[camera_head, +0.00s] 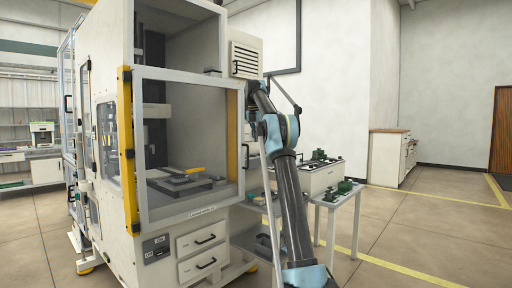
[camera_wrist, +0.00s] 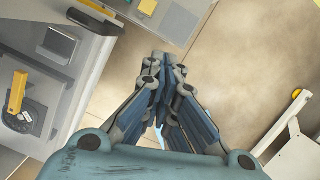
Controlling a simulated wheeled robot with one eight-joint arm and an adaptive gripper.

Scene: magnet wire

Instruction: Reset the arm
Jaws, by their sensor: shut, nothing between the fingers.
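My gripper (camera_wrist: 163,75) shows in the wrist view, its blue-grey fingers together with nothing between them. It hangs over the tan floor, apart from the objects around it. In the head view my arm (camera_head: 290,195) rises from the bottom, right of the middle, bends at a blue joint and reaches up beside the right side of a large white machine (camera_head: 120,205). I cannot make out my gripper clearly in the head view.
The machine has a glazed front door (camera_head: 190,140) and drawers (camera_head: 203,252). Small tables with green devices (camera_head: 338,190) stand right of my arm. A white cabinet (camera_head: 388,155) stands farther back. Open floor (camera_head: 430,225) with yellow lines lies to the right.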

